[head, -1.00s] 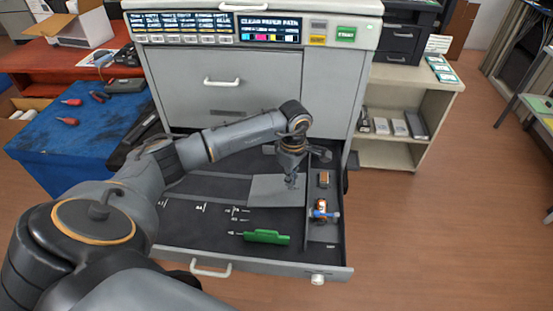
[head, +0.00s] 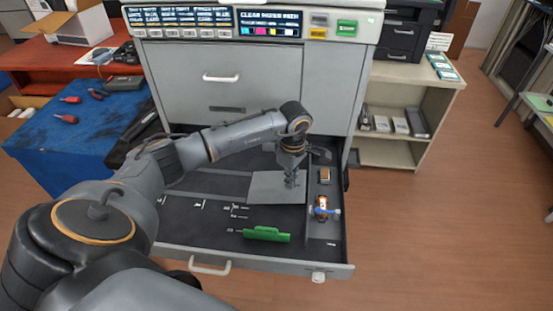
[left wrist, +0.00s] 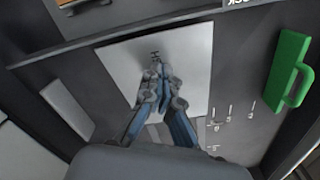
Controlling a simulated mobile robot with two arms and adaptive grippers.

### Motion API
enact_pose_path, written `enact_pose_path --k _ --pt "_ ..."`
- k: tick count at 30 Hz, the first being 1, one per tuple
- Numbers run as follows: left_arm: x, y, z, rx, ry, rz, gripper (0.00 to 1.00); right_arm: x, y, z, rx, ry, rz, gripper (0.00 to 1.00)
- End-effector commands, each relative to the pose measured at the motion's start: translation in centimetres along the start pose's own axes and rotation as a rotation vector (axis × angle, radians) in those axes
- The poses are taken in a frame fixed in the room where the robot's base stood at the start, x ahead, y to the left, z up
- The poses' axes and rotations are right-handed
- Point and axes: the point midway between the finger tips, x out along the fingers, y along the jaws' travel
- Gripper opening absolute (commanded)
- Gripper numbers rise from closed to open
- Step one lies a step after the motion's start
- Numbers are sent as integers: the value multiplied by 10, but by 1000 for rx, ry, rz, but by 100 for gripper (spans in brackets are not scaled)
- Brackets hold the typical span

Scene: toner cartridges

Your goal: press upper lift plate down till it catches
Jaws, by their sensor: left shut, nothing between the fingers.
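The lift plate (head: 268,189) is a flat grey plate in the open drawer (head: 190,232) of the printer. It also shows in the left wrist view (left wrist: 195,55), where it fills the middle of the picture. My left gripper (head: 291,184) is shut and empty, pointing down over the right part of the plate. In the left wrist view its closed fingertips (left wrist: 155,68) are over the plate near a small dark mark. I cannot tell whether the tips touch the plate. My right gripper is not in view.
A green handle (head: 266,234) lies at the drawer's front, also in the left wrist view (left wrist: 288,68). A side tray (head: 322,225) at the drawer's right holds small orange-brown parts. The printer's front panel (head: 220,80) rises behind. Open floor lies to the right.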

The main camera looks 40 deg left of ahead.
Motion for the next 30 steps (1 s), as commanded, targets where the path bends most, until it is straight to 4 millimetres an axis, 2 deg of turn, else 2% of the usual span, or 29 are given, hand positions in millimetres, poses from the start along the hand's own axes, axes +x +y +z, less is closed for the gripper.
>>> enact_pose_path --k 18,30 --pt "28 0 -1 -1 2 -2 0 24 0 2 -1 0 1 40" --pt "17 0 0 -1 1 1 0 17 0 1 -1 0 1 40"
